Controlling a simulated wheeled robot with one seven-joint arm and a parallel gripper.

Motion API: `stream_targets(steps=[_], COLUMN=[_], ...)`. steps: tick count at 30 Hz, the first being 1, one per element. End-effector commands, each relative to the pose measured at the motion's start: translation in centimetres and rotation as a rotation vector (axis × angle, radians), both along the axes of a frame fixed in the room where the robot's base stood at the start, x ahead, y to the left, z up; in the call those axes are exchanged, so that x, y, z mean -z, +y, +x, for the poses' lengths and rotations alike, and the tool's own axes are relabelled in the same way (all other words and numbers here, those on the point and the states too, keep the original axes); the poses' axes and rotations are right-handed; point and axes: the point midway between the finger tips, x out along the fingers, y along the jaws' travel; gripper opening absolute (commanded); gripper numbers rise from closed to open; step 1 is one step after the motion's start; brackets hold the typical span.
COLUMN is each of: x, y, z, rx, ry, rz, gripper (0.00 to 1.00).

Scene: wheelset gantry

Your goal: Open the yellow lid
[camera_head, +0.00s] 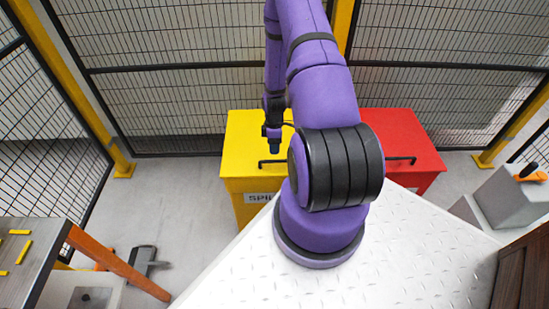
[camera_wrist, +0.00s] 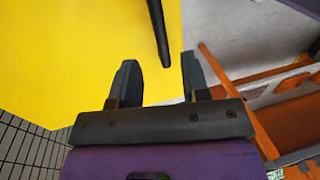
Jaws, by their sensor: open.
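The yellow lid (camera_head: 247,135) lies flat and closed on a yellow bin, left of centre in the head view. Its black bar handle (camera_head: 268,162) shows near the front edge, partly hidden by my arm. My gripper (camera_head: 273,144) points down over the lid near the handle. In the wrist view my gripper (camera_wrist: 160,65) is open and empty. The yellow lid (camera_wrist: 70,50) fills the left there. The end of the black handle (camera_wrist: 158,30) appears between the fingertips, nearer the right finger; its depth relative to them is unclear.
A red bin (camera_head: 405,140) with a similar handle stands right of the yellow one. Mesh fencing (camera_head: 170,100) closes off the back. A table with orange legs (camera_head: 45,255) is at left, a grey box (camera_head: 512,195) at right.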

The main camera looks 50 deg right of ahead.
Motion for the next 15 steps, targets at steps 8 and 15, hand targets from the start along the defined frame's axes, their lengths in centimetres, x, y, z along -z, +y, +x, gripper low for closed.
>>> stream_targets(steps=[8,15], x=[4.2,5.8], y=[0.6,0.8], z=[-0.6,-0.8], rx=[0.001,0.0], ry=[0.002,0.001], rz=[0.0,-0.001], gripper=[0.42,0.42])
